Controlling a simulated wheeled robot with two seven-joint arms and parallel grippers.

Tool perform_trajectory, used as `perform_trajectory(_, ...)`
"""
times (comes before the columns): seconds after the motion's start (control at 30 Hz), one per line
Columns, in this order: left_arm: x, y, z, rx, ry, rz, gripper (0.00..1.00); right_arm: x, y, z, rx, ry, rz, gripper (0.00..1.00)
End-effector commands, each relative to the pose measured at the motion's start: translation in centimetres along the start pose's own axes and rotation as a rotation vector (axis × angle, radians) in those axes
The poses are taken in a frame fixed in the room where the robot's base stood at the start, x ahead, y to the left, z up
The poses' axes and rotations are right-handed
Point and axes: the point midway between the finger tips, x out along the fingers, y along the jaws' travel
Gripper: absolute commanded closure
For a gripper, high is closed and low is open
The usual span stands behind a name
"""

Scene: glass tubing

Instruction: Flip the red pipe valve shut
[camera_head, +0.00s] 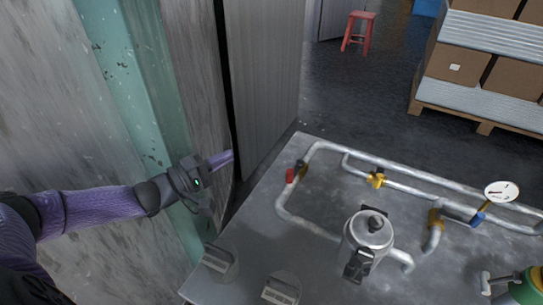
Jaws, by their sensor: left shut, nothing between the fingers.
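The red valve handle (291,175) sits near the far left corner of the table, on a grey pipe loop (283,205) beside a small brass-coloured fitting (303,171). The handle is small in view, and its exact angle is hard to tell. My left gripper (226,158) reaches in from the left at the end of a purple arm. Its fingers are shut and empty, pointing right. In the picture it is left of the red handle and apart from it, beyond the table's left edge. My right gripper is not in view.
The grey table (325,265) also carries a steel pot (368,232), a yellow valve (376,180), a blue-handled valve (478,219), a round gauge (501,190) and a green cylinder (526,290). A wall with a green pillar (135,100) stands close behind my left arm.

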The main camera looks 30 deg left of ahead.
Motion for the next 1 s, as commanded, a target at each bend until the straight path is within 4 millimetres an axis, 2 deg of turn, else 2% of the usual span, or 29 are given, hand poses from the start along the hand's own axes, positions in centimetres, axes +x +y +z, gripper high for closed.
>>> perform_trajectory(0.03,-0.1,-2.4,0.1,-0.006,0.000,-0.013,1.00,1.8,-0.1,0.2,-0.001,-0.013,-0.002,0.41)
perform_trajectory(0.1,-0.2,-3.9,0.1,-0.009,0.000,-0.022,1.00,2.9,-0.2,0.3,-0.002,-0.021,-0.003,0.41)
perform_trajectory(0.3,-0.4,-7.7,0.2,-0.017,0.000,-0.044,1.00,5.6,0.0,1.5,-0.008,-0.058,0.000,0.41)
perform_trajectory(0.43,-0.5,-9.4,0.2,-0.022,0.000,-0.054,1.00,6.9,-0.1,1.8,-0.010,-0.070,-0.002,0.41)
perform_trajectory(0.53,-0.5,-9.9,0.2,-0.023,0.000,-0.058,1.00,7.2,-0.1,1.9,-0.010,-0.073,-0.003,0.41)
perform_trajectory(0.87,-0.4,-9.7,0.2,-0.022,0.000,-0.056,1.00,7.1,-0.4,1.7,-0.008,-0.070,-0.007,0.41)
perform_trajectory(1.0,0.9,-10.1,0.2,-0.023,-0.001,-0.054,1.00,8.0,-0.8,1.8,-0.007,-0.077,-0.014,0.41)
